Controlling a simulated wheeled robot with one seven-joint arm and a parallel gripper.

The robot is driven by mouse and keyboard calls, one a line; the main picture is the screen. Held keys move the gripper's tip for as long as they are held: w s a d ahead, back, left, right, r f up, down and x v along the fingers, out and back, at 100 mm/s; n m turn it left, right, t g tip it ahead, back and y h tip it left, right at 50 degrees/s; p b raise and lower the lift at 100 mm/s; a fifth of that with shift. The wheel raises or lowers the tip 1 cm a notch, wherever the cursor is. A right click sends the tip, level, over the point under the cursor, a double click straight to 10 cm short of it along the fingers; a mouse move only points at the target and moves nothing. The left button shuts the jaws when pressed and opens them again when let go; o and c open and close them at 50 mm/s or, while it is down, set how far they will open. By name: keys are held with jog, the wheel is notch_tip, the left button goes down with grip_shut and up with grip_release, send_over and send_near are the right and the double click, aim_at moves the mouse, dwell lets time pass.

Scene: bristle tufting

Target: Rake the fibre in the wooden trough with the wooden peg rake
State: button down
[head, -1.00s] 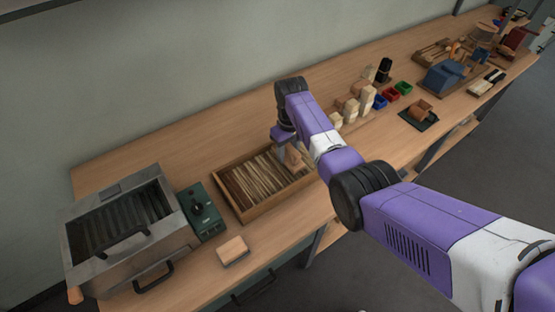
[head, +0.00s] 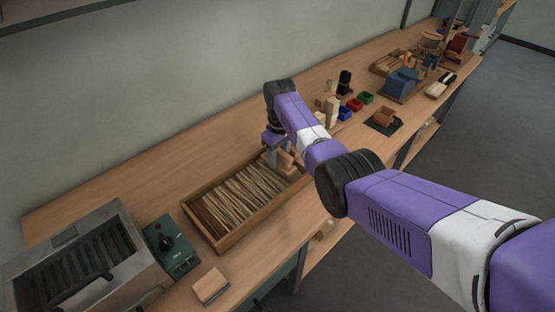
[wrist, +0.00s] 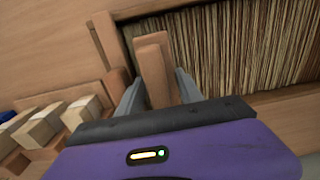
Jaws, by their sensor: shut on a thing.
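The wooden trough (head: 228,247) stands on the bench and is filled with strands of pale and brown fibre (head: 240,196) lying side by side. The fibre also shows in the wrist view (wrist: 240,45). My gripper (head: 277,160) is at the trough's far right end. In the wrist view my gripper (wrist: 160,92) is shut on the wooden peg rake (wrist: 155,68), whose block sits between the two grey fingers. The rake (head: 287,158) is over the trough's end, beside the fibre. Its pegs are hidden, so I cannot tell whether they touch the fibre.
A metal heater-like box (head: 80,260) and a green control box (head: 172,245) stand left of the trough. A small wooden block (head: 210,285) lies in front. Several wooden blocks (wrist: 80,112) stand close beside the trough's end. Coloured bins (head: 355,104) are farther right.

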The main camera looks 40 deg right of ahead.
jog(key=shift+d+r, duration=0.1)
jog(key=shift+d, duration=0.7)
jog(key=shift+r, duration=0.1)
jog(key=shift+a, duration=0.1)
jog(key=shift+w+a+r+p, duration=0.1)
jog(key=shift+a+p, duration=0.7)
jog(key=shift+p, duration=0.05)
jog(key=shift+a+f, duration=0.25)
jog(key=shift+a, duration=0.3)
jog(key=shift+d+f, duration=0.1)
jog(key=shift+d, duration=0.2)
jog(key=shift+d+b, duration=0.5)
